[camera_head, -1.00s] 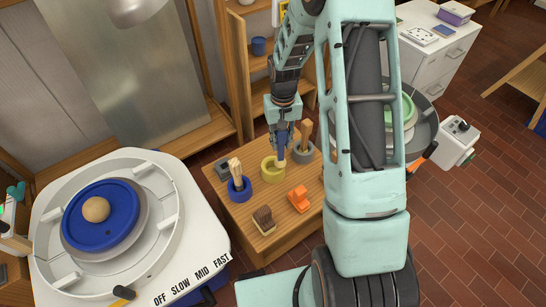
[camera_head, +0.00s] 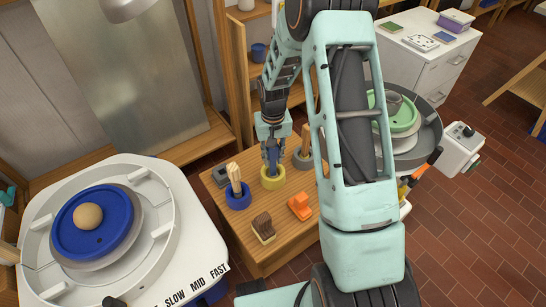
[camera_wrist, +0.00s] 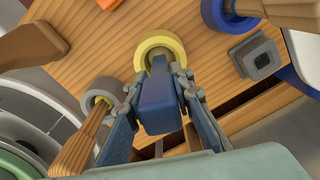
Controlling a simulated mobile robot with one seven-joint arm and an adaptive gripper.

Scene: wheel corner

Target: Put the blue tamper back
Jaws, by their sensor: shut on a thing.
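The blue tamper (camera_wrist: 158,108) is between the fingers of my gripper (camera_wrist: 160,86) in the wrist view. My gripper is shut on it. In the head view my gripper (camera_head: 272,150) points down over the yellow ring holder (camera_head: 272,182) on the small wooden table. The yellow ring also shows at the tamper's far end in the wrist view (camera_wrist: 146,49). The tamper's lower end lines up with the ring's opening. I cannot tell how deep it sits, because the fingers and tamper hide the contact.
On the wooden table (camera_head: 283,245), a blue ring (camera_head: 238,199) and a grey ring (camera_head: 302,161) hold wooden-handled tools close beside the yellow ring. A brush (camera_head: 263,228), an orange piece (camera_head: 300,206) and a grey block (camera_head: 221,175) stand nearby. The white wheel (camera_head: 190,238) is at left.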

